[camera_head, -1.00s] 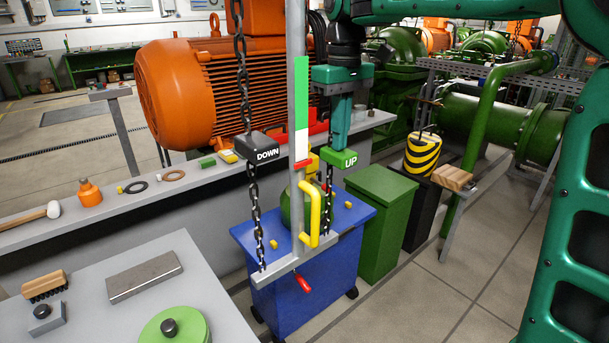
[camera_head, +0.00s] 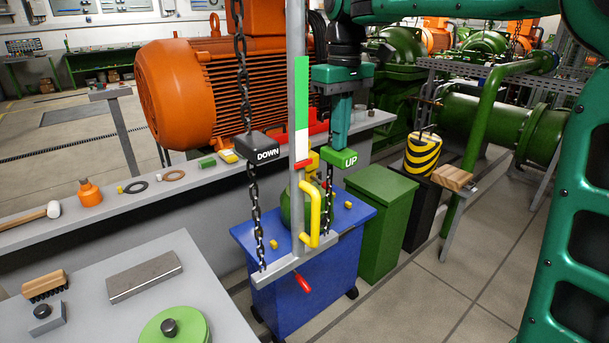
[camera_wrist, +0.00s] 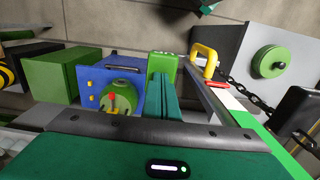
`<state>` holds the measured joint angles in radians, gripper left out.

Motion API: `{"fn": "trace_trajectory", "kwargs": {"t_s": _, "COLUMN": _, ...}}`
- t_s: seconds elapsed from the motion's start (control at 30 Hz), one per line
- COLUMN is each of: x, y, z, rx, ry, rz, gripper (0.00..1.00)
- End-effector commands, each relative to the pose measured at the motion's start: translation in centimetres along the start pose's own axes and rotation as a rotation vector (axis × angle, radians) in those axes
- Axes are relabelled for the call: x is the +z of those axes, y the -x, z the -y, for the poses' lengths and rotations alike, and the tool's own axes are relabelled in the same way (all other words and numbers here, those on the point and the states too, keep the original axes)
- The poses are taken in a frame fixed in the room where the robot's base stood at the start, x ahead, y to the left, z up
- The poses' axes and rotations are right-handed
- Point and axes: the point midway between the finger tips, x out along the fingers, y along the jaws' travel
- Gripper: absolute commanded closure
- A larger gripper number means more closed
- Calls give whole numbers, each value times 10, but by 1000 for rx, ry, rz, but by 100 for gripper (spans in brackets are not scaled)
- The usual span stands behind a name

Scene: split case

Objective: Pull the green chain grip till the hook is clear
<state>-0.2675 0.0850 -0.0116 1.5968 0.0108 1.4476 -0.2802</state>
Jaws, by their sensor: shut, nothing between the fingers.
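The green chain grip marked UP (camera_head: 339,158) hangs on the right chain (camera_head: 329,190); it also shows in the wrist view (camera_wrist: 162,66). My gripper (camera_head: 338,145) is shut and points down, its tips at the top of the green grip; nothing shows between the fingers. In the wrist view the shut fingers (camera_wrist: 163,90) reach the green grip. The black grip marked DOWN (camera_head: 262,148) hangs on the left chain (camera_head: 256,215). A round green load (camera_wrist: 122,95) with red and yellow parts on top sits on the blue cart (camera_head: 290,290). I cannot make out the hook clearly.
A grey post with a green and white scale (camera_head: 301,95) and a yellow handle (camera_head: 314,215) stands between the chains. A red pointed piece (camera_head: 303,283) hangs below. A grey bench (camera_head: 200,280) is at front left; a green bin (camera_head: 380,210) stands right of the cart.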

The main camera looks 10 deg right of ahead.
Motion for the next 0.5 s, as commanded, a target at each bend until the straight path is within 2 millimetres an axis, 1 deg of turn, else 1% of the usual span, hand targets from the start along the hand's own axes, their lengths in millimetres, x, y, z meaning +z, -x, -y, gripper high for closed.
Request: {"fn": "trace_trajectory", "kwargs": {"t_s": 0.5, "x": 0, "y": 36, "z": -1, "rx": 0, "ry": 0, "rz": -2, "gripper": 100}}
